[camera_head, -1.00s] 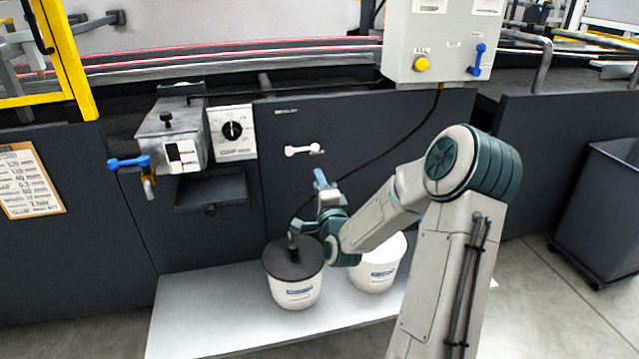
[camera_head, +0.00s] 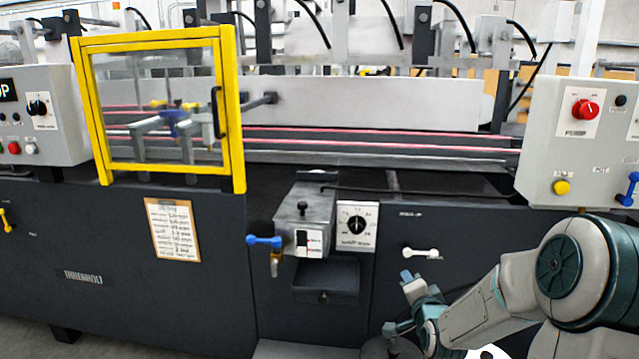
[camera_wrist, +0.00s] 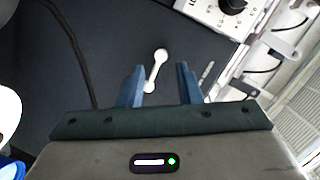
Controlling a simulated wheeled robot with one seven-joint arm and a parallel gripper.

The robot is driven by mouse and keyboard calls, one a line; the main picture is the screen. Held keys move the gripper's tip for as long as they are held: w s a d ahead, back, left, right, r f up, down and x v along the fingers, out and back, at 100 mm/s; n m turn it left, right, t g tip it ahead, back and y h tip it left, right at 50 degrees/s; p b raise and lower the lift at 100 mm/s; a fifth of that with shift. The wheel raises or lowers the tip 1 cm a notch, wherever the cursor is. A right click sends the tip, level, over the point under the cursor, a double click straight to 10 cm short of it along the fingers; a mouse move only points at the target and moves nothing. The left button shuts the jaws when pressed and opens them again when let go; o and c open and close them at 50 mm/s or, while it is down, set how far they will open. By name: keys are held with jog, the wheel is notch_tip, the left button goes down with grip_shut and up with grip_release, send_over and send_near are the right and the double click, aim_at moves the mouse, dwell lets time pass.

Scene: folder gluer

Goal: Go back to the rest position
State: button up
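My gripper (camera_head: 407,279) is at the lower middle of the head view, in front of the machine's dark lower panel. In the wrist view my gripper (camera_wrist: 160,84) shows two blue fingers held apart with nothing between them. Beyond the fingertips, a white handle (camera_wrist: 156,70) is mounted on the dark panel; a gap seems to lie between it and the fingers. In the head view the white handle (camera_head: 421,253) lies just above and right of my gripper. My arm reaches in from the lower right.
A grey glue box with a blue-handled valve (camera_head: 264,241) and a dial plate (camera_head: 356,226) are left of my gripper. A dark lid (camera_head: 392,348) is just below it. A control box (camera_head: 580,140) is at right, a yellow-framed guard (camera_head: 160,180) at left.

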jog(key=s+a+r+n+g+p, duration=0.2)
jog(key=s+r+n+g+p, duration=0.2)
jog(key=s+r+p, duration=0.3)
jog(key=s+a+r+n+g+p, duration=0.3)
jog(key=s+r+p, duration=0.5)
jog(key=s+r, duration=0.4)
jog(key=s+a+r+n+g+p, duration=0.3)
jog(key=s+r+n+g+p, duration=0.2)
jog(key=s+r+p, duration=0.3)
jog(key=s+r, duration=0.1)
jog(key=s, duration=0.3)
jog(key=shift+s+r+g, duration=0.2)
jog(key=shift+s+g, duration=0.2)
jog(key=shift+a, duration=0.1)
